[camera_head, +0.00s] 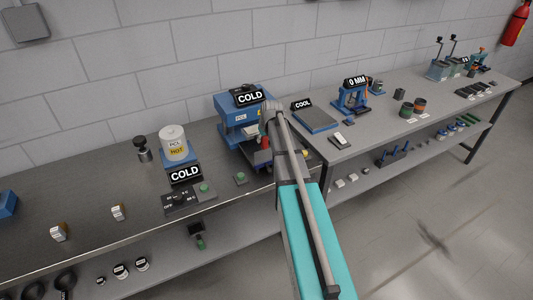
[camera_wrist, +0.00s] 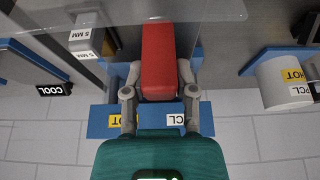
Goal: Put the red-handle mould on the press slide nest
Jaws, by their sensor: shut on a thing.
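The red handle (camera_wrist: 158,62) of the mould lies between the two grey fingers of my gripper (camera_wrist: 160,82) in the wrist view, and the gripper is shut on it. The mould body below the handle is hidden. A bit of the red handle (camera_head: 264,143) shows beside my arm in the head view, in front of the press. The blue press (camera_head: 232,117), marked PCL, stands against the wall with a COLD sign on top. In the wrist view the blue press (camera_wrist: 98,122) lies behind the fingers. The slide nest is not clearly visible, so contact cannot be told.
A 5 MM block (camera_wrist: 88,38) sits close beside the handle in the wrist view. A clear sheet (camera_wrist: 215,10) crosses the top of that view. The hot PCL pot (camera_head: 174,143) stands left of the press. The COOL plate (camera_head: 315,119) is on the right table.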

